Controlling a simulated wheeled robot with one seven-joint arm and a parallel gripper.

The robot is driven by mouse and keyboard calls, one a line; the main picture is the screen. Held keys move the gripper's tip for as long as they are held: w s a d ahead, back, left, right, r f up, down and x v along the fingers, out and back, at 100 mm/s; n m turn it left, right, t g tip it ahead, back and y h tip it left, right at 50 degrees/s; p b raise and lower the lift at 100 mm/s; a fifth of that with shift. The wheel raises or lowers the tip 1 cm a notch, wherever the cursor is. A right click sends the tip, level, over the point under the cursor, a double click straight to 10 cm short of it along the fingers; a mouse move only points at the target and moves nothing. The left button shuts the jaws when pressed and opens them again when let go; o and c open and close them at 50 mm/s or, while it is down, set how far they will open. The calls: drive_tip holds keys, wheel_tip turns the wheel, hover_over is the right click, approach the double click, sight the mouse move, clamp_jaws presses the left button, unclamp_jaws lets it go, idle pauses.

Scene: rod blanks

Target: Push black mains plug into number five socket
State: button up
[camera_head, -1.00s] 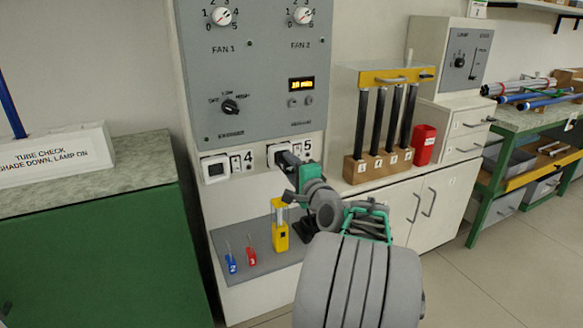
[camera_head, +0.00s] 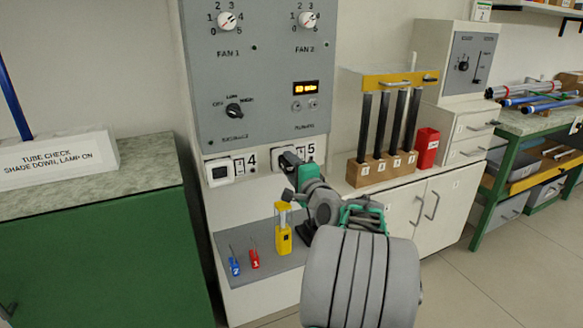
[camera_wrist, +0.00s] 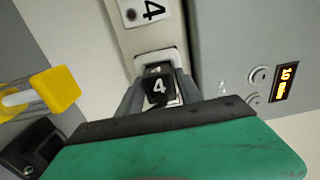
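In the head view my gripper (camera_head: 291,165) is at the number five socket (camera_head: 283,156), left of the 5 label (camera_head: 310,148), and largely hides the plug.
A grey control panel (camera_head: 262,70) with dials and a lit display is above the sockets. On the grey shelf (camera_head: 260,268) below stand a yellow item (camera_head: 283,238), a red tag (camera_head: 254,260) and a blue tag (camera_head: 234,266). A wooden rod rack (camera_head: 381,168) is to the right.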

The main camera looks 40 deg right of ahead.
drive_tip(key=o, duration=0.3)
drive_tip(key=shift+o, duration=0.2)
drive_tip(key=p+v, duration=0.1)
drive_tip(key=v, duration=0.7)
